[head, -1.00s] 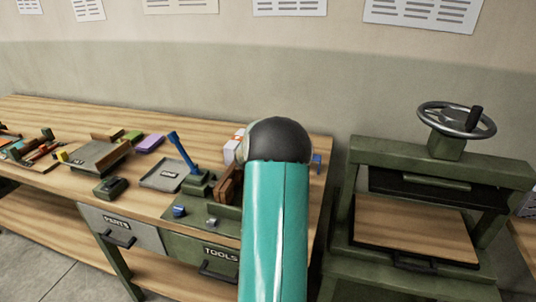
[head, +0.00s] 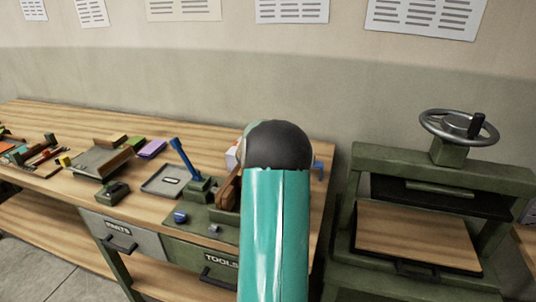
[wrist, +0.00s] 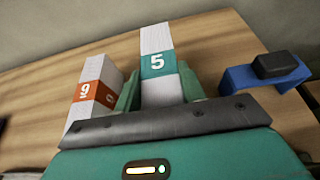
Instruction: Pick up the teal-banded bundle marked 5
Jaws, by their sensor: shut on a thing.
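In the wrist view, the teal-banded bundle marked 5 (wrist: 158,63) is a white paper block with a teal band. It stands between the two green fingers of my gripper (wrist: 158,88), which is shut on it. The wood tabletop shows around it; I cannot tell whether its base touches the table. In the head view my teal arm hides the gripper and this bundle.
An orange-banded bundle marked 9 (wrist: 95,92) stands just left of my gripper. A blue holder with a black block (wrist: 265,75) is at the right. In the head view, a green press (head: 440,215) stands right of the workbench (head: 75,125); tools and trays cover the bench's left part.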

